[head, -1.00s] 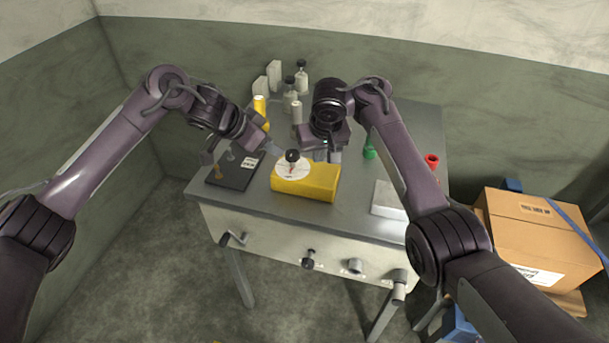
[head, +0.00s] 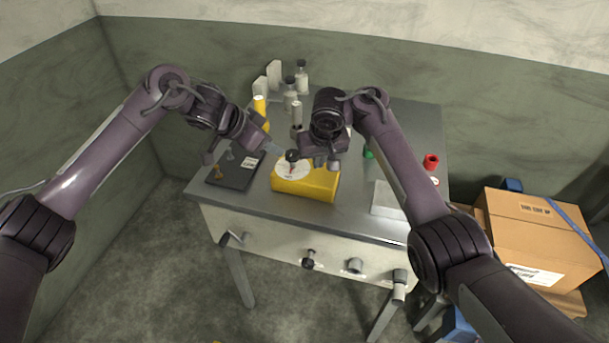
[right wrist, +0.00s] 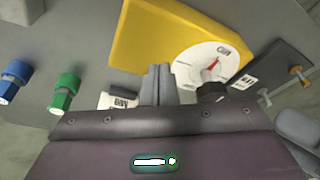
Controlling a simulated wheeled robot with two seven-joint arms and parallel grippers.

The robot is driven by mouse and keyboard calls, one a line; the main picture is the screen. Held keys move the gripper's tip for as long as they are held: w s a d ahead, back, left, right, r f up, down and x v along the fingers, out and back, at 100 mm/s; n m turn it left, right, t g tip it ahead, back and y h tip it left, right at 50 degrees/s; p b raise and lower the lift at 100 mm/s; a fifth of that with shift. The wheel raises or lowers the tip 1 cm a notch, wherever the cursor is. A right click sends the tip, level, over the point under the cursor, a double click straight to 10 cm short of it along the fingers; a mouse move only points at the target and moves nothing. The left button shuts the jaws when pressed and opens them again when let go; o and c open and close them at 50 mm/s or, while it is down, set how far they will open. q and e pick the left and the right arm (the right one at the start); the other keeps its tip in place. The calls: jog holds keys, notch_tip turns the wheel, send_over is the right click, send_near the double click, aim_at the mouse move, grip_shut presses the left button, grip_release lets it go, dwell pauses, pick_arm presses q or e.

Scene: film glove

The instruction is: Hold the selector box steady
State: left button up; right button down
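The selector box is a yellow block (head: 305,184) on the grey table, with a white round dial (head: 292,171), a red pointer and a black knob (head: 292,155). In the right wrist view the yellow box (right wrist: 150,40) fills the upper middle, with its dial (right wrist: 212,66) facing up. My left gripper (head: 277,150) is beside the knob; its finger gap is not clear. My right gripper (head: 333,164) is at the box's back right edge. In the right wrist view its fingers (right wrist: 158,85) are together with nothing seen between them; contact with the box is unclear.
A black plate (head: 232,174) with pegs lies left of the box. A white panel (head: 386,199) lies to its right. Bottles (head: 301,77) stand behind. A green piece (head: 369,153) and a red piece (head: 431,161) are at the right. Handles (head: 310,259) line the table front.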

jog(key=shift+f, duration=0.2)
jog(key=shift+f, duration=0.65)
